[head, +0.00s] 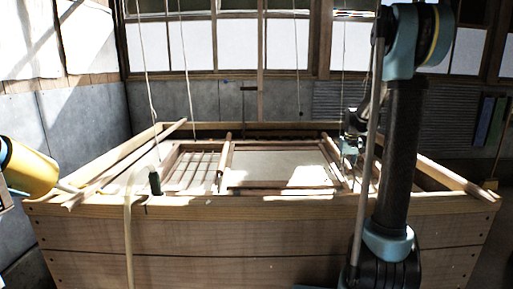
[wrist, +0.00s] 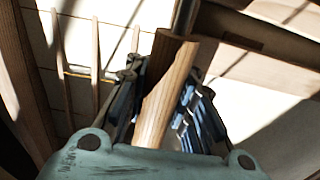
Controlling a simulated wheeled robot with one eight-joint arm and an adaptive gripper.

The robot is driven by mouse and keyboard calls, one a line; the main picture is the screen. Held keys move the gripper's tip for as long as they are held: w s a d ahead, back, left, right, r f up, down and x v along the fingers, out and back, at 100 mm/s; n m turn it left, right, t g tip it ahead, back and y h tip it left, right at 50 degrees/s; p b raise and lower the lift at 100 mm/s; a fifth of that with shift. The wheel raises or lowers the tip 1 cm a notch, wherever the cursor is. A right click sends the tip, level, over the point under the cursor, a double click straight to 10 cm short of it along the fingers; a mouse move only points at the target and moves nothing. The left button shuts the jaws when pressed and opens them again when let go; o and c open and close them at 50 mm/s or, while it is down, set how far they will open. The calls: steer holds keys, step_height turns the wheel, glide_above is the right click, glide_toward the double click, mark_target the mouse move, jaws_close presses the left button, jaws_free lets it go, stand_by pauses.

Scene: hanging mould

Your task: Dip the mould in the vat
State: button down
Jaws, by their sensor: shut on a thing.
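The vat (head: 270,237) is a large wooden box with plank walls and fills the middle of the head view. The mould (head: 275,193), a wooden frame around a pale flat surface, shows within the vat's rim, partly sunlit. Whether it touches any liquid cannot be told. My gripper (head: 350,146) is over the right part of the vat, small and partly hidden by my arm. In the wrist view, its fingers (wrist: 165,105) are closed on both sides of a wooden handle (wrist: 178,75), which lies between them. The pale surface (wrist: 283,135) shows at lower right there.
A slatted wooden section (head: 195,171) lies left of the mould. Cords (head: 146,75) hang from above on both sides. Loose poles (head: 110,172) cross the vat's left side. A yellow cylinder (head: 30,167) stands out at the left edge. Windows and grey walls close the back.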

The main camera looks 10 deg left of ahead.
step_height(320, 180, up, 16)
steer(key=g, duration=0.1)
stand_by(0.8)
steer(key=c, duration=2.3)
jaws_free()
steer(key=shift+f, duration=0.1)
